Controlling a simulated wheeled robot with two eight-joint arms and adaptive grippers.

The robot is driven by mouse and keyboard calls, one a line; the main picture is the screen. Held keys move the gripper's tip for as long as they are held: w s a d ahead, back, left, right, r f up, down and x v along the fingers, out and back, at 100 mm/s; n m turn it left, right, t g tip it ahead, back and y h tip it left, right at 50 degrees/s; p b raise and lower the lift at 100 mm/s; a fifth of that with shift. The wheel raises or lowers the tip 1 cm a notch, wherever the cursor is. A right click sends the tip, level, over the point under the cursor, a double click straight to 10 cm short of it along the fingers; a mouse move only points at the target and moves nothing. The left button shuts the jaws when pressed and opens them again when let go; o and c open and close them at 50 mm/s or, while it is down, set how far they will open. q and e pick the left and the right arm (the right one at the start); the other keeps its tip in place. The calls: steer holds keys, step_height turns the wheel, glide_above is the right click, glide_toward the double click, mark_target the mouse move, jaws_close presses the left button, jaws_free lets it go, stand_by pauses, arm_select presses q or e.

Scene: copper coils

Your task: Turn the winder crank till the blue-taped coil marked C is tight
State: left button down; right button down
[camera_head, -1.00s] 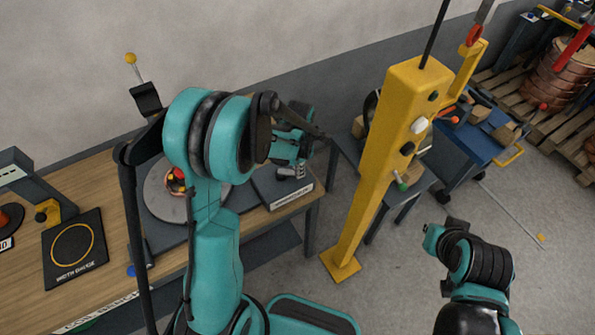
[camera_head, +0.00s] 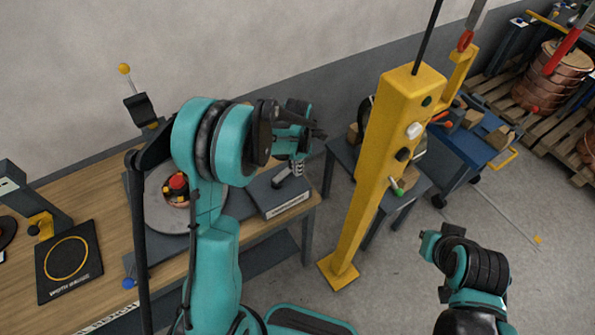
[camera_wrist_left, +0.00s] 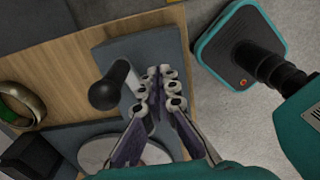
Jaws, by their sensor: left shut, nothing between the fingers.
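The winder's dark block (camera_head: 270,192), with a white label strip, sits at the bench's right end. A short light crank arm (camera_head: 282,177) rises from it. In the left wrist view the crank's black knob (camera_wrist_left: 110,90) stands left of my shut, empty left gripper (camera_wrist_left: 166,92), apart from the fingertips in the picture. In the head view this gripper (camera_head: 299,167) is small beside the crank. A round grey plate (camera_head: 160,212) carries a red and yellow hub (camera_head: 176,187), partly behind my left arm. I cannot make out a blue-taped coil marked C.
A yellow post (camera_head: 375,180) stands on the floor right of the bench. A black width gauge (camera_head: 68,262) lies on the bench at left. A brass-coloured ring (camera_wrist_left: 20,105) shows in the left wrist view. Copper coils (camera_head: 550,78) stand on pallets at the far right.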

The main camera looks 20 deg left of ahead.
arm_select(q)
steer(key=shift+w+a, duration=0.4)
steer(key=shift+w, duration=0.45)
steer(key=shift+w+a, duration=0.75)
steer(key=shift+a, duration=0.1)
steer(key=shift+w+a, duration=0.3)
steer(key=shift+w, duration=0.1)
steer(key=shift+s, duration=0.1)
steer(key=shift+d, duration=0.1)
steer(key=shift+w+a+b, duration=0.15)
steer(key=shift+w+a, duration=0.1)
steer(key=shift+a, duration=0.45)
steer(key=shift+w+a+b, duration=0.15)
steer(key=shift+w+a, duration=0.1)
steer(key=shift+a, duration=0.45)
